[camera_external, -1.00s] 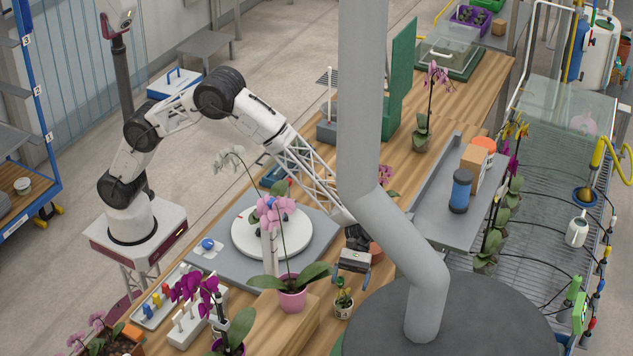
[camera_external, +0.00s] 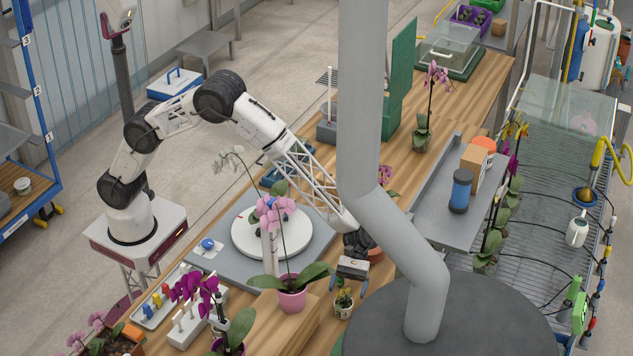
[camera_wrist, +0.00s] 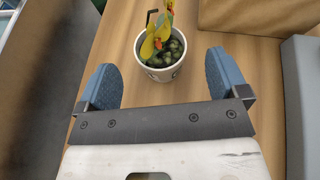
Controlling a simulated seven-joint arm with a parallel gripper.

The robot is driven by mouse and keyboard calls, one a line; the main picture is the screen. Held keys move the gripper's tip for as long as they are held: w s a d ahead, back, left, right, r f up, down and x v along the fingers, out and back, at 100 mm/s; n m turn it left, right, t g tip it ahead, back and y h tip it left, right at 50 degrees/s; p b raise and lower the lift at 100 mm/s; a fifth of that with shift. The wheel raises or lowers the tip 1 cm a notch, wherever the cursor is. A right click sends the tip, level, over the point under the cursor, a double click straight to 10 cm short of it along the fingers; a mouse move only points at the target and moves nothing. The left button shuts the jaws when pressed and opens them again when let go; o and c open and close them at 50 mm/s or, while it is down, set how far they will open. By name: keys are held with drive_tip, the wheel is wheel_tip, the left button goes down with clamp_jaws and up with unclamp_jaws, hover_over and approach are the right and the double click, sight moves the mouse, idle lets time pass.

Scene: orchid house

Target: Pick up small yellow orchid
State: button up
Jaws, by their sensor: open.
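The small yellow orchid stands upright in a white patterned pot (camera_wrist: 160,57) on the wooden bench in the wrist view, with yellow and orange petals (camera_wrist: 157,36). In the outside view its small pot (camera_external: 343,305) sits to the right of the pink-potted white orchid, with dark green leaves showing. My gripper (camera_wrist: 160,80) is open and empty, with blue fingers set wide apart. In the wrist view the pot lies ahead, roughly centred between the fingertips and not touching them. In the outside view my gripper (camera_external: 350,278) hangs just above and behind the small pot.
A white orchid in a pink pot (camera_external: 292,293) stands on a wooden block (camera_external: 300,327) just left of the small pot. A thick grey post (camera_external: 405,250) with a dark round base (camera_external: 460,325) stands close on the right. A terracotta pot (camera_external: 376,254) is partly hidden behind my wrist.

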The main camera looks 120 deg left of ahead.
sight(344, 303)
drive_tip(key=shift+d, duration=0.1)
drive_tip(key=shift+x, duration=2.5)
drive_tip(key=shift+f, duration=0.1)
drive_tip(key=c, duration=1.1)
